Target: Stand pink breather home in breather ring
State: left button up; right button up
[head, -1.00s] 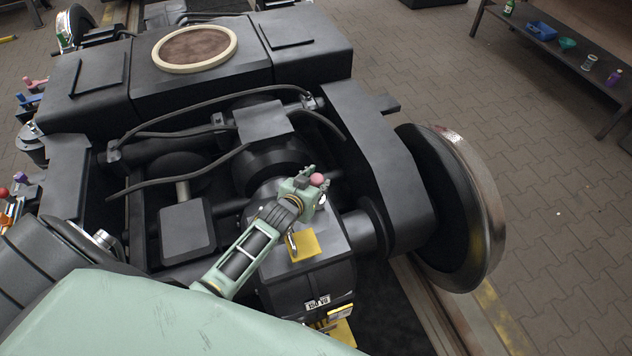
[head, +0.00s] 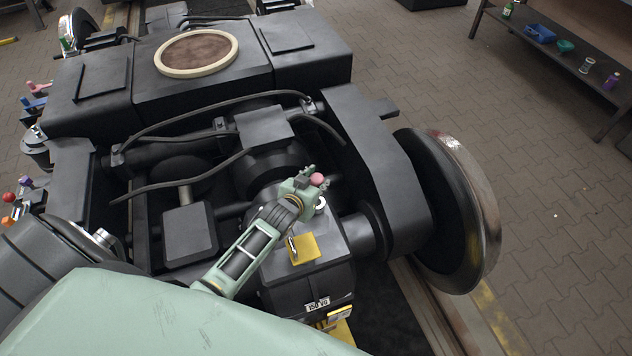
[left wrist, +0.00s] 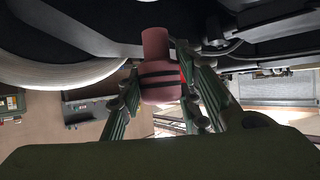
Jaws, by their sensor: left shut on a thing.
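The pink breather (head: 317,179) shows in the head view as a small pink knob at the tip of my left gripper (head: 307,182). In the left wrist view the breather (left wrist: 156,50) is a pink body with dark bands and a narrower neck. The green fingers of my left gripper (left wrist: 160,92) close on it from both sides. A small pale ring (head: 320,204), which looks like the breather ring, sits on top of the dark gearbox housing (head: 335,236), just below the breather in the picture. The breather appears apart from it. My right gripper is not in view.
A yellow tag (head: 303,249) lies on the housing beside my wrist. Dark hoses (head: 200,135) cross the bogie behind the gripper. A large wheel (head: 450,215) stands to the right. A bench (head: 565,50) with small items is at the upper right.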

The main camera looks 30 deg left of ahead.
pick_arm(q)
jog(key=shift+p, duration=0.6)
dwell(1.2)
jog(key=shift+f+b, duration=1.3)
jog(key=shift+f, duration=0.3)
jog(key=o, duration=1.3)
jog(key=shift+s, duration=0.1)
jog(key=v, duration=1.1)
jog(key=shift+s+r, duration=0.25)
jog(key=shift+s, duration=0.1)
jog(key=shift+d+f, duration=0.1)
